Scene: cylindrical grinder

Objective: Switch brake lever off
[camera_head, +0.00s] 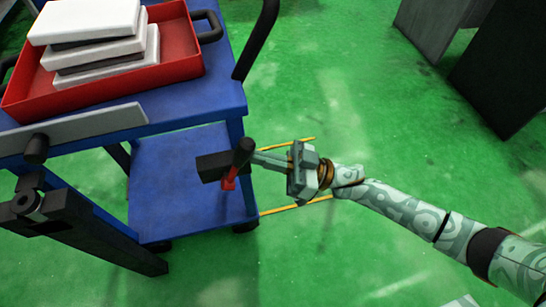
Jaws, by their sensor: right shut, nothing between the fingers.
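The brake lever (230,178) is a small red piece below a dark block at the right side of the blue cart (180,185). An upright black knob or post (243,152) stands right beside it. My right gripper (262,159) reaches in from the right, its fingers shut with nothing between them. The fingertips are close to the black post, just above and right of the red lever; whether they touch is unclear. My left gripper is not in view.
On the cart's top a red tray (185,62) holds several white slabs (88,22). A black handle (258,40) rises at its right corner. Thin yellow bars (297,204) lie near my gripper. Dark panels (505,75) stand at upper right. Green floor (360,110) is clear between.

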